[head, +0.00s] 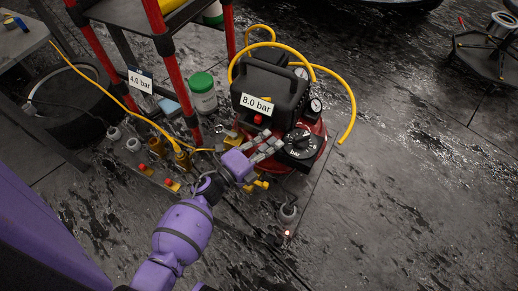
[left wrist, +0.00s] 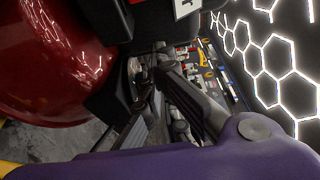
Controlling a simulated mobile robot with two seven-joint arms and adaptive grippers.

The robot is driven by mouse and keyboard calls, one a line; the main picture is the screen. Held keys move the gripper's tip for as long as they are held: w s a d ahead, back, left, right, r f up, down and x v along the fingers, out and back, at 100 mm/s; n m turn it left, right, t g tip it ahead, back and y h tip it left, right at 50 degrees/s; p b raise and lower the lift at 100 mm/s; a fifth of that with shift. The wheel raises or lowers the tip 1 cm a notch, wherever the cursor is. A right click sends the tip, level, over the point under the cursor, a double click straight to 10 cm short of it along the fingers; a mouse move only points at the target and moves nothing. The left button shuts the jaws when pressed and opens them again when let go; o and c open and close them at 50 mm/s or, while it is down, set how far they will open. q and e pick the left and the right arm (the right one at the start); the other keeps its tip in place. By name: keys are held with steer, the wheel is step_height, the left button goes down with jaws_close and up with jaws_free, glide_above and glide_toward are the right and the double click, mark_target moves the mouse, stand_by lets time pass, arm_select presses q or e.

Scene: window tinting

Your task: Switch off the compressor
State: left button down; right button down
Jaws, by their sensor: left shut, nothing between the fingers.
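The compressor (head: 270,85) stands on the floor in the upper middle of the head view. It has a black housing with a handle, a red tank, two round gauges and a sign reading 8.0 bar. A small red knob (head: 259,119) shows just under the sign. A round black dial (head: 300,145) sits at its lower right. My left gripper (head: 275,146) is shut and empty, close in front of the compressor, left of the dial. In the left wrist view the red tank (left wrist: 50,60) fills the left, beside the fingers (left wrist: 156,68). Whether they touch the compressor is unclear. My right gripper is not seen.
A red-legged stand (head: 165,60) with a 4.0 bar sign stands left of the compressor. A green-lidded jar (head: 203,92) is between them. Yellow hose (head: 352,110) loops around the compressor. A floor socket with a red light (head: 287,214) lies in front. The floor at right is mostly clear.

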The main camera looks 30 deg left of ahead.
mark_target(255, 127)
arm_select(q)
steer(key=x, duration=0.3)
steer(key=shift+w+d+f+b, duration=0.1)
steer(key=shift+w+b, duration=0.2)
steer(key=shift+w, duration=0.05)
steer(key=a, duration=0.3)
steer(key=shift+s, duration=0.15)
steer(key=shift+a+b, duration=0.3)
steer(key=shift+a, duration=0.3)
steer(key=shift+a, duration=0.1)
steer(key=a, duration=0.3)
steer(key=shift+a, duration=0.25)
